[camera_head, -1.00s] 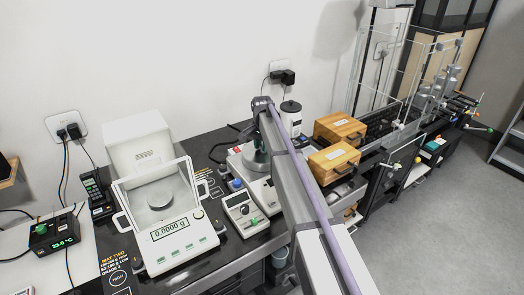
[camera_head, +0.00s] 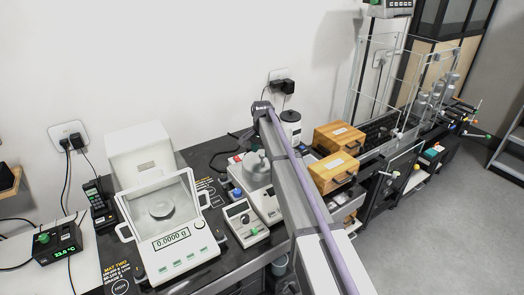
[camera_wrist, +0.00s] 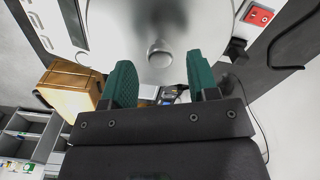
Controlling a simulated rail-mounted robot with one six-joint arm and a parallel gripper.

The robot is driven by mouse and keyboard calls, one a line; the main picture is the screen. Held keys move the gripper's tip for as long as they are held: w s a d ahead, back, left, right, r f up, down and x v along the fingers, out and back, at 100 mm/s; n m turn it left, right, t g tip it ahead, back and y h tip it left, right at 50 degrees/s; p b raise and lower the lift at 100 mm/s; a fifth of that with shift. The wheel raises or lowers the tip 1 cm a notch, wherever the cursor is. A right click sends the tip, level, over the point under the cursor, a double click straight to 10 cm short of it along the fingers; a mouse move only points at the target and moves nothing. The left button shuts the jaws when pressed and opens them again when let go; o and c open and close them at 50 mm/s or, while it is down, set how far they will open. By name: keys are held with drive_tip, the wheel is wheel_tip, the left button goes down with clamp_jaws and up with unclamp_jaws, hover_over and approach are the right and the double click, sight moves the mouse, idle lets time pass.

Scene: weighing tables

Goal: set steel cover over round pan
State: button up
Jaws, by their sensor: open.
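The steel cover (camera_head: 257,168), a grey dome with a small knob on top, sits upright on the middle balance (camera_head: 270,204). The round pan under it is hidden, so I cannot see how the cover's rim meets it. In the wrist view the steel cover (camera_wrist: 187,22) fills the top centre, its knob between and beyond the fingertips. My gripper (camera_wrist: 161,68) is open and empty, its two green fingers apart and clear of the knob. In the head view my gripper is hidden.
A balance with a raised glass lid and a bare round plate (camera_head: 161,210) stands at left. Two wooden boxes (camera_head: 338,136) (camera_head: 333,170) and a white canister (camera_head: 291,128) are right of my arm. A red switch (camera_wrist: 258,15) is near the cover.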

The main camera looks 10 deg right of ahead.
sight(262, 155)
wheel_tip(262, 155, up, 10)
drive_tip(key=p, duration=0.8)
drive_tip(key=s+f+n+b, duration=0.3)
drive_tip(key=s+n, duration=0.6)
drive_tip(key=s, duration=3)
drive_tip(key=shift+s, duration=0.4)
drive_tip(key=shift+f, duration=0.1)
drive_tip(key=shift+d, duration=0.1)
